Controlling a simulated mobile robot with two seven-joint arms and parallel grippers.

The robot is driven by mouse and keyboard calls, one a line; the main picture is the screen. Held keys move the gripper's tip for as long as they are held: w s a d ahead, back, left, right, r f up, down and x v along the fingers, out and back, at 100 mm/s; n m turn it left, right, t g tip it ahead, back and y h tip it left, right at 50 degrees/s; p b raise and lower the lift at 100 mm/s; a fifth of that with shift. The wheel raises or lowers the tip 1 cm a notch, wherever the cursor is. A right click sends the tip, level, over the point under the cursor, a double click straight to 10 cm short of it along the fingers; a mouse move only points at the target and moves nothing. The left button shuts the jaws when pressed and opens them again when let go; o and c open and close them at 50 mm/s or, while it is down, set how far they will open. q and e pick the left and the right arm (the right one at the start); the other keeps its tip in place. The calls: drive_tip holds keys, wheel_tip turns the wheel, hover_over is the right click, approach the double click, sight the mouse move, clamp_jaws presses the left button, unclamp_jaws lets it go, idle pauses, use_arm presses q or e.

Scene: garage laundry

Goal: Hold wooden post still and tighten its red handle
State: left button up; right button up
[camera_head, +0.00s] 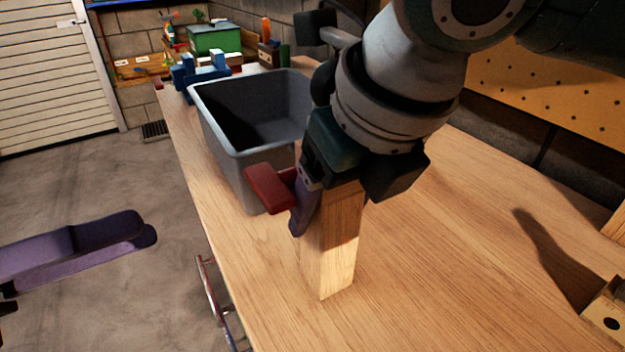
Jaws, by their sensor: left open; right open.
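The wooden post (334,245) stands upright on the wooden workbench (450,270). Its red handle (268,187) sticks out to the left near the top. My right gripper (307,207) comes down from above at the post's upper part. One purple finger shows beside the post, close to the handle; the other finger is hidden, and contact cannot be told. This gripper is open and covers the post's top. My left gripper (143,230) is open and empty, with purple fingers over the floor left of the bench, well apart from the post.
A grey bin (237,153) stands on the bench just behind the post. A wooden piece (606,318) lies at the lower right. The bench's right middle is clear.

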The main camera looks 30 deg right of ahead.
sight(254, 187)
clamp_jaws()
use_arm(q)
drive_tip(key=shift+o, duration=1.4)
drive_tip(key=shift+n, duration=0.3)
drive_tip(key=shift+o, duration=0.8)
drive_tip(key=shift+n, duration=0.5)
drive_tip(key=o, duration=0.3)
drive_tip(key=n, duration=0.4)
drive_tip(key=shift+a, duration=0.2)
drive_tip(key=shift+o, duration=0.3)
drive_tip(key=n, duration=0.5)
drive_tip(key=shift+a+r, duration=0.1)
drive_tip(key=shift+a, duration=0.05)
drive_tip(key=d+n, duration=0.3)
drive_tip(key=n, duration=0.2)
drive_tip(key=d+n, duration=0.4)
drive_tip(key=n, duration=0.1)
drive_tip(key=d+n, duration=0.4)
drive_tip(key=n, duration=0.1)
drive_tip(key=shift+w+r, duration=0.1)
drive_tip(key=shift+w, duration=0.15)
drive_tip(key=c, duration=1.3)
